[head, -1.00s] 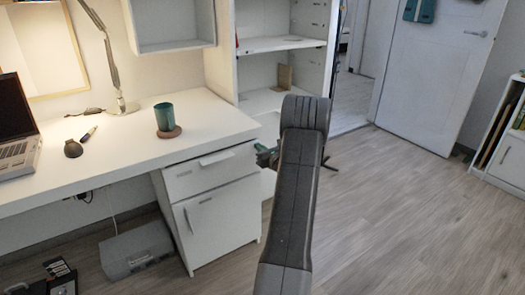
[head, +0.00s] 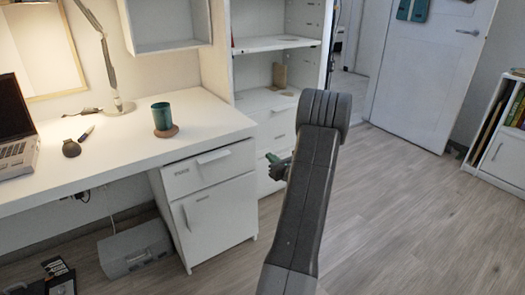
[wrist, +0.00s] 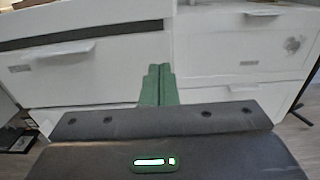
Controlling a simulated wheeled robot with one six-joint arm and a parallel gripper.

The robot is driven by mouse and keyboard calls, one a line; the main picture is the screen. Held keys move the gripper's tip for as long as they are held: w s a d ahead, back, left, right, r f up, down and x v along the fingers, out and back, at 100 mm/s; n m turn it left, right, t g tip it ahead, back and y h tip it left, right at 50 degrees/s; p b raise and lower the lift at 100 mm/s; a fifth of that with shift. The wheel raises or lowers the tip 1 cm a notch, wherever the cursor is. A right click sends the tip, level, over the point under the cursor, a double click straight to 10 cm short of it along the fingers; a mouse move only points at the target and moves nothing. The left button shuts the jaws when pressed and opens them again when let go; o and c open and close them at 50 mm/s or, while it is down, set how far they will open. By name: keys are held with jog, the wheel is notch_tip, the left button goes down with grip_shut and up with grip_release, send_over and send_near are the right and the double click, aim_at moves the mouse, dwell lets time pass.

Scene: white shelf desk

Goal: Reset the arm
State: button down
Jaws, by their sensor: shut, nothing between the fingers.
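My gripper (head: 273,158) shows at the left of my raised arm in the head view, in front of the white drawers beside the desk. In the wrist view its green fingers (wrist: 158,84) are together, with nothing between them. They point toward white drawer fronts (wrist: 235,60) and touch nothing that I can see. My arm partly hides the rest of the gripper in the head view.
The white desk (head: 110,150) holds a teal cup (head: 162,115) on a brown coaster, a lamp (head: 113,70) and a laptop (head: 15,130). A drawer cabinet (head: 215,205) stands below. The floor (head: 420,220) at right is clear.

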aim_at(252, 143)
jog(key=shift+v, duration=1.7)
jog(key=b+x, duration=0.1)
jog(key=x, duration=1.3)
jog(key=shift+s+f, duration=0.1)
jog(key=shift+s, duration=0.05)
